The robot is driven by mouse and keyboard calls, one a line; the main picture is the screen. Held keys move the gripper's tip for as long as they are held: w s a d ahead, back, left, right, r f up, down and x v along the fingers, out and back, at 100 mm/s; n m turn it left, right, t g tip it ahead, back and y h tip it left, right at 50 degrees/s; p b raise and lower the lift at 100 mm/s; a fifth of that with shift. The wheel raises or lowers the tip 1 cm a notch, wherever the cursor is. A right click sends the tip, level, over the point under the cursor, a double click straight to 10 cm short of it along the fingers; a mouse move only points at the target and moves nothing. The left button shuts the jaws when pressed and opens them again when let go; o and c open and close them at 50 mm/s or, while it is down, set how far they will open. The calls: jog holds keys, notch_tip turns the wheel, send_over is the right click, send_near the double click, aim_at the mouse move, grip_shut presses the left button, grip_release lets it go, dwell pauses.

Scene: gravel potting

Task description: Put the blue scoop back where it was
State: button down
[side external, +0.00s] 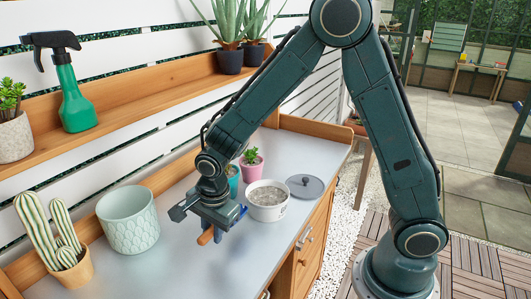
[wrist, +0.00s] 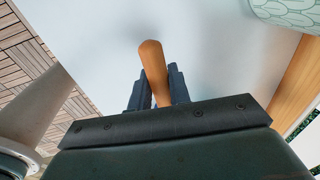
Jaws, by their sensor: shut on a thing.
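The blue scoop shows its wooden handle (side external: 206,237) below my gripper (side external: 213,217), with a bit of its blue part (side external: 239,212) to the right, close to the gravel tub. My gripper is shut on the scoop at the handle, over the grey counter (side external: 170,262). In the wrist view, the handle (wrist: 152,64) sticks out between the dark fingers (wrist: 157,90). The scoop's bowl is mostly hidden, so its contents cannot be seen. I cannot tell whether the scoop touches the counter.
A white tub (side external: 268,215) of gravel stands right of my gripper, with a grey lid (side external: 305,186) beside it. Small teal (side external: 233,181) and pink (side external: 251,171) pots stand behind. A pale patterned pot (side external: 128,222) and a potted cactus (side external: 72,270) are left. The front counter is clear.

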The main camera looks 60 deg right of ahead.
aim_at(215, 253)
jog(key=shift+f, duration=2.1)
jog(key=shift+f, duration=0.1)
jog(key=c, duration=1.3)
grip_release()
notch_tip(215, 253, up, 12)
jog(key=s, duration=0.2)
jog(key=shift+a, duration=0.2)
